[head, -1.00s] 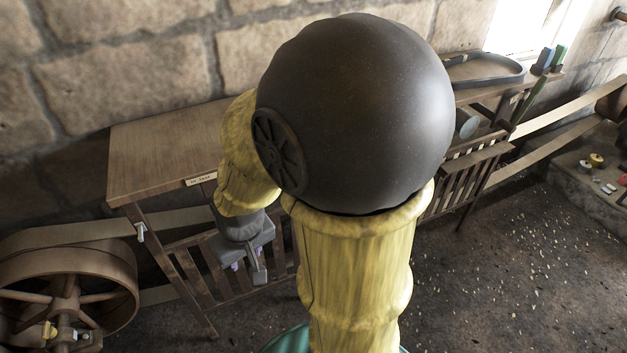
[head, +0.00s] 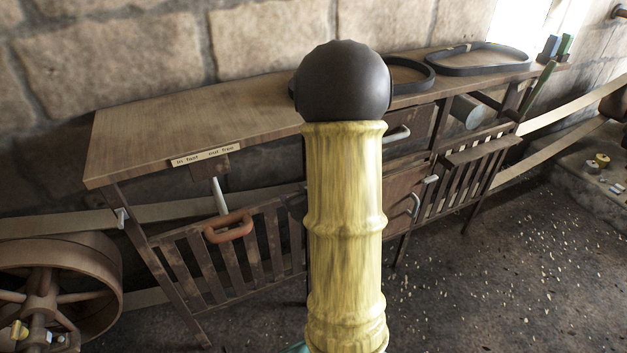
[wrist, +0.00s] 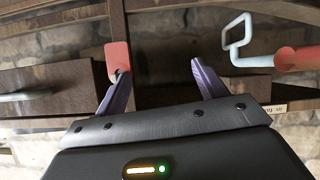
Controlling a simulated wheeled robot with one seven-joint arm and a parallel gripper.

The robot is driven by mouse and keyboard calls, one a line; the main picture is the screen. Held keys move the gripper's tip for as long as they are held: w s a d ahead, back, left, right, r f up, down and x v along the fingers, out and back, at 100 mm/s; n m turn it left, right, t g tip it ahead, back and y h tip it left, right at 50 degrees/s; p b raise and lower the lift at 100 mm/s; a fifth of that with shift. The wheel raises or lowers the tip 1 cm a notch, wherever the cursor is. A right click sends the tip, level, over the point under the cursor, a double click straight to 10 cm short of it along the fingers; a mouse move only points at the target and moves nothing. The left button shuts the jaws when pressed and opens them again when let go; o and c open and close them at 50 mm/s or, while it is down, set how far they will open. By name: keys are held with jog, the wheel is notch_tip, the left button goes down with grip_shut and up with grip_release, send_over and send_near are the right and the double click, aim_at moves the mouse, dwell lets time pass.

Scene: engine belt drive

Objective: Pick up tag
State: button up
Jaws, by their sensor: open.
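A small red tag (wrist: 118,56) shows in the wrist view, against the dark wooden front, with a small pale piece at its lower end. My gripper (wrist: 158,78) is open, with its two purple fingers apart and nothing between them. The left finger's tip is close to the tag's lower end and partly overlaps it in the picture; I cannot tell whether they touch. In the head view my arm hides the gripper, and I cannot make out the tag there.
The wooden bench (head: 180,125) stands along the stone wall, with dark belt loops (head: 478,58) on top. A lever with an orange handle (head: 229,227) hangs below the label plate (head: 206,155). A large wheel (head: 60,290) stands at left. Floor at lower right is open.

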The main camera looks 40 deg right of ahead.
jog(key=s+d+f+m+t+h+b, duration=0.1)
jog(key=s+d+f+t+b, duration=0.2)
jog(key=s+d+t+b, duration=0.2)
jog(key=s+d, duration=0.1)
jog(key=d, duration=0.2)
jog(key=shift+f+t, duration=0.25)
jog(key=shift+t, duration=0.05)
jog(key=x, duration=1.2)
jog(key=shift+p, duration=0.45)
jog(key=shift+w+d, duration=0.15)
jog(key=shift+w, duration=0.05)
